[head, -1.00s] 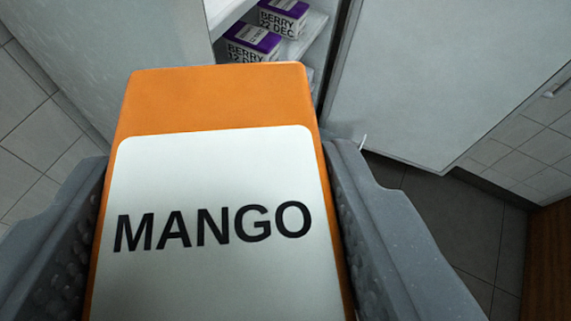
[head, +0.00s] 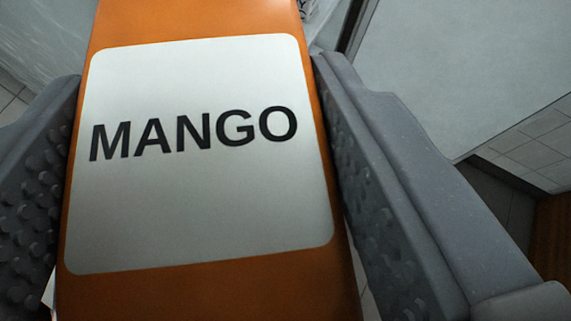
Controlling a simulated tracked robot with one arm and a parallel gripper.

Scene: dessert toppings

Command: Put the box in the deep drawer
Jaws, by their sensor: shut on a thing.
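An orange box (head: 200,22) with a white label reading "MANGO" fills the middle of the head view. Its top end runs out of the picture. My gripper (head: 198,72) is shut on the box, with one grey studded finger along its left side and one along its right. I cannot make out a deep drawer in this view; the box hides much of what lies behind it.
A large pale flat panel (head: 465,70) stands at the upper right, with a dark edge on its left. White tiles (head: 530,145) and a brown wooden surface (head: 555,225) show at the right. Another pale surface (head: 40,35) is at the upper left.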

